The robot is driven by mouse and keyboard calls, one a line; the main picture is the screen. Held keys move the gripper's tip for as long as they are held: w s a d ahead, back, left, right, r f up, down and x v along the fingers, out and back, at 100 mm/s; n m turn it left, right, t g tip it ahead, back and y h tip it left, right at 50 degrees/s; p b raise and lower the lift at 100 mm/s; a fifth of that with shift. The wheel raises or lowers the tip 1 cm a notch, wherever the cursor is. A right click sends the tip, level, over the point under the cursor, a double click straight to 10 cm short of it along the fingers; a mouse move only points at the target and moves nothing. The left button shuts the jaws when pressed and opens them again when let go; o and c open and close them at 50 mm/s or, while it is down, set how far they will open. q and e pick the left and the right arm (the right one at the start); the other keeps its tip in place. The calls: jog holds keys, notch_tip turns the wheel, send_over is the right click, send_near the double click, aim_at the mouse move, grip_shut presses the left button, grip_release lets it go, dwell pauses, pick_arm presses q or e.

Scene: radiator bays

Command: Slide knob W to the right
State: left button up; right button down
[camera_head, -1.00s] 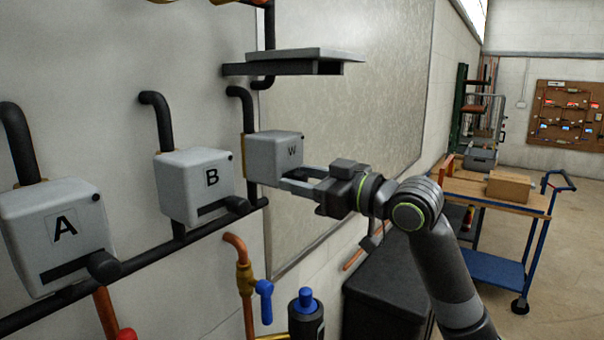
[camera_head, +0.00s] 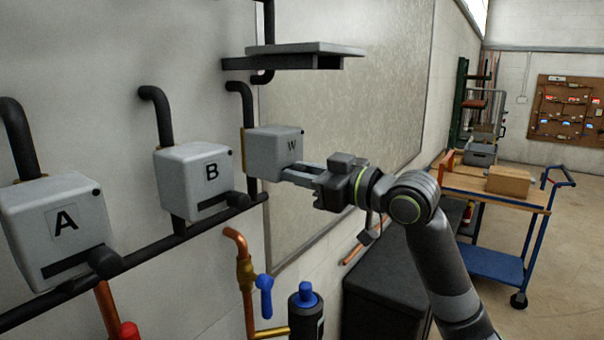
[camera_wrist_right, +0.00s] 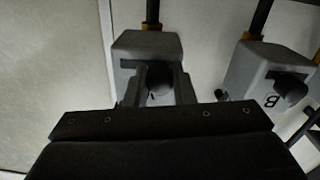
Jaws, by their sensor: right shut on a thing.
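The grey box marked W (camera_head: 274,150) is on the wall, right of boxes A and B, in the head view. My right gripper (camera_head: 290,175) reaches in from the right at the lower front of box W and is shut on its knob. In the right wrist view box W (camera_wrist_right: 148,45) sits upside down in the upper middle. There the fingers (camera_wrist_right: 160,85) are on either side of the dark round knob W (camera_wrist_right: 160,88), which is partly hidden between them. The slot beside the knob is mostly hidden. My left gripper is not in view.
Box B (camera_head: 195,180) and box A (camera_head: 58,230) are to the left, each with a dark knob. A shelf (camera_head: 300,50) juts out above box W. A blue-handled valve (camera_head: 265,285) and a dark cabinet (camera_head: 385,300) are below. A trolley (camera_head: 480,190) stands at right.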

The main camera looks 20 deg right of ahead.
jog(key=w+d, duration=0.2)
jog(key=shift+w+d+r, duration=0.1)
jog(key=shift+d, duration=0.3)
jog(key=c, duration=1.5)
grip_release()
jog(key=o, duration=0.3)
jog(key=shift+w+d, duration=0.1)
jog(key=shift+d, duration=0.1)
jog(key=b+v, duration=1.1)
jog(key=v, duration=0.6)
